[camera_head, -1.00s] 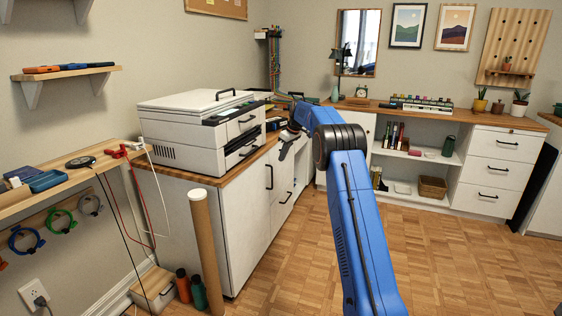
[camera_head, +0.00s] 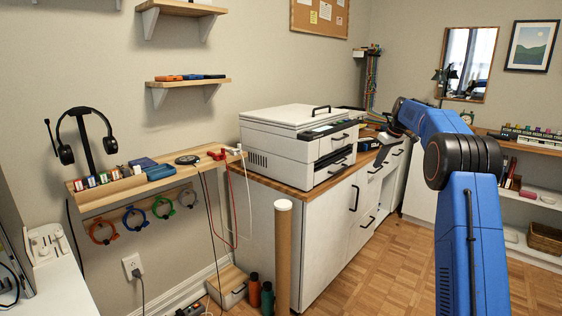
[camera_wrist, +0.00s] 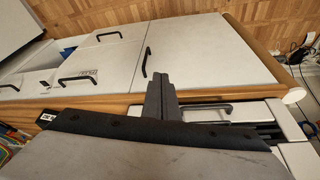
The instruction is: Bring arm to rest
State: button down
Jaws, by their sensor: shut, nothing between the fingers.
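My blue arm (camera_head: 472,230) rises at the right of the head view and bends at a dark joint. Its forearm reaches away toward the cabinet with the printer. My gripper (camera_head: 388,150) is small and partly hidden there, near the far end of the cabinet top. In the wrist view my gripper (camera_wrist: 158,78) shows its dark fingers together, with nothing between them. White cabinet fronts with black handles lie beyond the fingers.
A white printer (camera_head: 300,137) stands on the wood-topped cabinet (camera_head: 325,225). A cardboard tube (camera_head: 284,255) stands before it. A narrow wooden shelf (camera_head: 115,190) holds a headset stand (camera_head: 84,145) and small items. The wooden floor (camera_head: 380,275) is open between cabinet and arm.

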jog(key=s+a+r+m, duration=0.1)
jog(key=s+a+r, duration=0.25)
jog(key=s, duration=0.85)
jog(key=s+a+r+m+h, duration=0.1)
jog(key=s+a+r, duration=0.3)
jog(key=s, duration=0.7)
jog(key=s+a+r+m, duration=0.15)
jog(key=s+a, duration=0.35)
jog(key=s, duration=0.7)
jog(key=s+a+f, duration=0.1)
jog(key=s+f, duration=0.4)
jog(key=s, duration=0.6)
jog(key=s+a+f+m, duration=0.1)
jog(key=s+f, duration=0.5)
jog(key=s, duration=0.5)
jog(key=s+a+f+m+t+h, duration=0.1)
jog(key=s+f, duration=0.4)
jog(key=s, duration=0.7)
jog(key=shift+a+f, duration=0.15)
jog(key=shift+a, duration=0.15)
jog(key=shift+m, duration=0.25)
